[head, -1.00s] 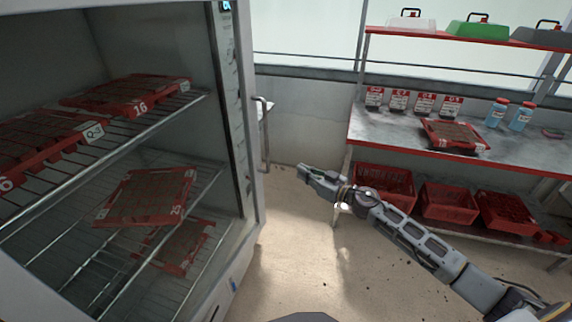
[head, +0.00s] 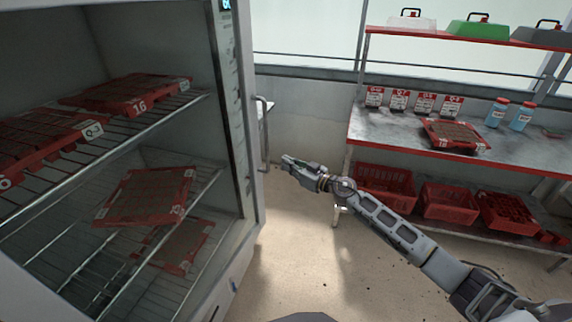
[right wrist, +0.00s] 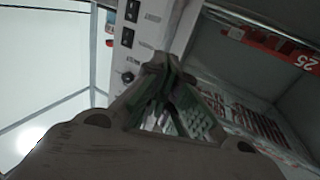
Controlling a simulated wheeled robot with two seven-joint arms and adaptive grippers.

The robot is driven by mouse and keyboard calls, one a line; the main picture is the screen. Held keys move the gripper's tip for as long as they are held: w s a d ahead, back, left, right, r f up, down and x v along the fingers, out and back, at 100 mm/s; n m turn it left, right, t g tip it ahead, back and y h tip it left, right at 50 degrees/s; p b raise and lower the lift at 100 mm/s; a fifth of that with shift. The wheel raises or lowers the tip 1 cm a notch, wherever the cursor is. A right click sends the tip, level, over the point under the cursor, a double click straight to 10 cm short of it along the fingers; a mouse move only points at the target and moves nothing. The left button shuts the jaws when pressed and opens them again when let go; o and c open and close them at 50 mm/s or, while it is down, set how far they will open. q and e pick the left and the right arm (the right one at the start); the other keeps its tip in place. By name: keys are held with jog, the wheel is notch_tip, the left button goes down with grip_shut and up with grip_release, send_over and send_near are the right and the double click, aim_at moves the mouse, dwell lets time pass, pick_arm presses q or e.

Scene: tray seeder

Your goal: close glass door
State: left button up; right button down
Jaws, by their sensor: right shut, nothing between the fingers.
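The cabinet (head: 246,120) stands open-fronted at the left, with a white upright frame and a control strip. A grey upright bar handle (head: 266,135) shows just right of this frame. I cannot clearly make out the glass door's pane or its angle. My right gripper (head: 286,159) is shut and empty, a little right of the handle's lower end in the picture; I see no contact. In the right wrist view its closed fingertips (right wrist: 166,66) point toward the cabinet's control strip (right wrist: 136,38). My left gripper is not in view.
Red seed trays (head: 145,195) lie on the cabinet's wire shelves. At the right, a bench (head: 365,130) holds a tray, seed packets and blue bottles, with red crates (head: 448,203) beneath. The floor (head: 300,255) between cabinet and bench is clear.

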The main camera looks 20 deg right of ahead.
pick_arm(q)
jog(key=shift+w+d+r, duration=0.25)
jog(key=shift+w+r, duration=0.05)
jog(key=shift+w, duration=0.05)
pick_arm(e)
jog(key=shift+w+a, duration=0.3)
jog(key=shift+w, duration=0.2)
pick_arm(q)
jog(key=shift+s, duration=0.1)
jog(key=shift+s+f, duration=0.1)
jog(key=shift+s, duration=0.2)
